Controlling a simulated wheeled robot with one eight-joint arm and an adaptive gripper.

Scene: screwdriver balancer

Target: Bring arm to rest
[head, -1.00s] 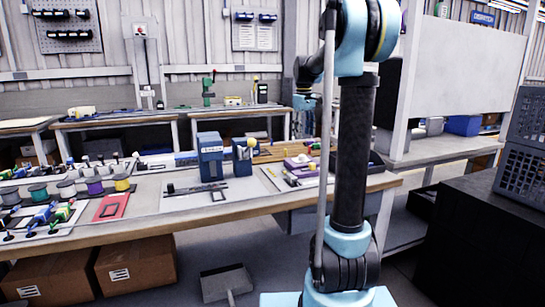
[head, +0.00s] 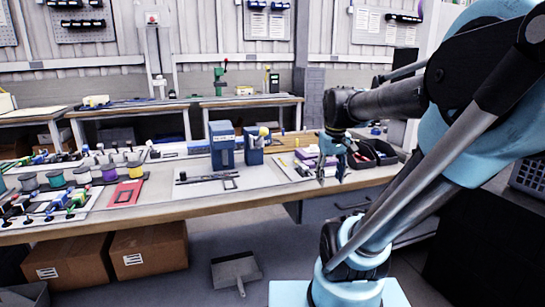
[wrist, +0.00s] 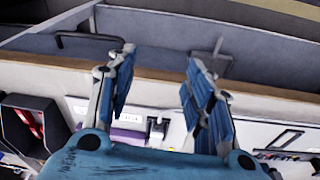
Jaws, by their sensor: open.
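My gripper (head: 335,172) hangs from my outstretched arm, near the right part of the front workbench (head: 165,205). In the wrist view my gripper (wrist: 160,58) has its two blue-padded fingers spread apart with nothing between them. The bench edge and a grey drawer front show beyond the fingertips. A purple item (wrist: 128,136) on the bench lies below and between the fingers in that picture. The height of my gripper above the bench cannot be told exactly.
Blue tool holders (head: 222,145) stand mid-bench. Dark bins (head: 381,150) sit at its right end, beside my gripper. A red tray (head: 125,193) and several spools are at left. Cardboard boxes (head: 150,250) and a dustpan (head: 235,270) are below. Open floor lies before the bench.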

